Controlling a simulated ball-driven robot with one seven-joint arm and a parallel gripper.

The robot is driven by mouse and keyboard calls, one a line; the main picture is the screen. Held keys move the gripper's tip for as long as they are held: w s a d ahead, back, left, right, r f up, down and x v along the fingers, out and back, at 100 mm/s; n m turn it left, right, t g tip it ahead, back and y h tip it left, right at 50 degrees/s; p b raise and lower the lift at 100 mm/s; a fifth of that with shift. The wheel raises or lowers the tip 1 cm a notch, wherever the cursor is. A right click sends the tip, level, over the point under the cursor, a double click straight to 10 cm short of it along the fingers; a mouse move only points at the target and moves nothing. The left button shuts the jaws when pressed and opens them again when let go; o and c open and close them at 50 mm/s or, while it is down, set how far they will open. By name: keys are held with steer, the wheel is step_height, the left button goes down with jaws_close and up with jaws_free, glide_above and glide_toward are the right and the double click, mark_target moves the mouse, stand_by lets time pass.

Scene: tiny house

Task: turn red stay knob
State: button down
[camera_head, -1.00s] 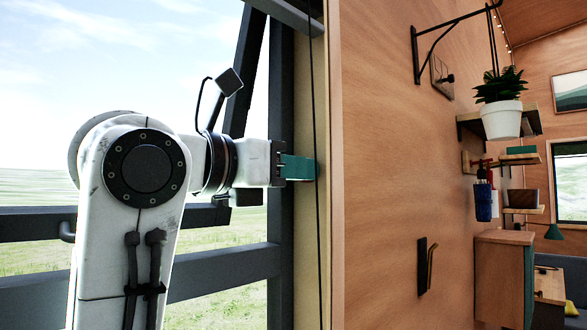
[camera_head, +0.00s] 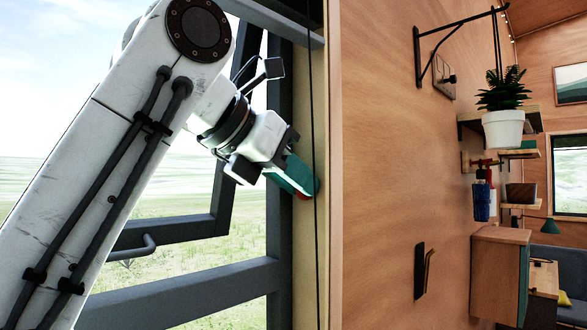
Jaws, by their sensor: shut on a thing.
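The red stay knob (camera_head: 302,196) shows only as a small red patch at the window's side post, under the tips of my gripper (camera_head: 303,184). My gripper has teal fingers and is shut on the knob at the wooden edge. The wrist is tilted, with the fingers pointing down to the right. Most of the knob is hidden by the fingers.
The dark window frame (camera_head: 190,293) stands behind and below my arm, with a handle (camera_head: 133,249) on it. A wooden wall (camera_head: 378,170) is close on the right. A hanging plant pot (camera_head: 503,128) and shelves are farther right.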

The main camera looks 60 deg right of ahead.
steer(key=shift+d+r+y+p, duration=0.1)
steer(key=shift+r+y+p, duration=0.15)
steer(key=shift+y, duration=0.25)
steer(key=shift+f, duration=0.1)
steer(key=c, duration=1)
jaws_free()
steer(key=shift+c, duration=0.2)
steer(key=w+a+b, duration=0.3)
steer(key=a, duration=0.9)
steer(key=shift+w+a+r, duration=0.2)
steer(key=shift+w+r, duration=0.1)
steer(key=shift+r, duration=0.05)
